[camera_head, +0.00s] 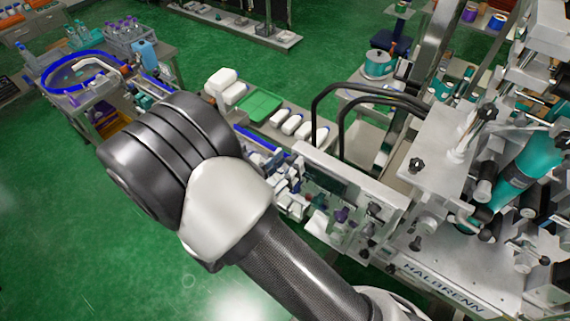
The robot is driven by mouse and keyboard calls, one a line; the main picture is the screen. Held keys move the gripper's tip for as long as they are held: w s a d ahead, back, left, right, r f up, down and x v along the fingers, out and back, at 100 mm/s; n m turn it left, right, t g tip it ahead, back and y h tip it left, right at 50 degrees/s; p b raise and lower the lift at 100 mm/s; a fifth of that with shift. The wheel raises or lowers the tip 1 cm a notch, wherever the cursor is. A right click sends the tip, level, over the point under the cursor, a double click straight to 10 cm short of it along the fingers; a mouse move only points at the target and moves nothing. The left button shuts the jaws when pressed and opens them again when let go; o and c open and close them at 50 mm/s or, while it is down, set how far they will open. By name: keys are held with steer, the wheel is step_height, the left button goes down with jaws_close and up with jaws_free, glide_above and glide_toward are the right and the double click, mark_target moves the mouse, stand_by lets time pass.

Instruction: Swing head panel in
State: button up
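The sleeve applicator (445,278), a grey machine with the name HALBRENN on its front edge, fills the right side of the view. It carries metal plates, black knobs and a teal cylinder (527,165). A pale upright plate (435,160) with black knobs stands on it. I cannot tell which part is the head panel or how far it is swung. My own arm crosses the middle of the view and covers part of the machine's front left. My gripper does not show in this view.
A conveyor with a green tray (259,106) and several white containers (292,124) runs behind my arm. A round table with a blue rim (83,72) and bottles stands at the back left. Two black hoses (350,90) arch beside the machine. The green floor (60,220) at left is clear.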

steer(key=shift+c, duration=0.6)
jaws_close()
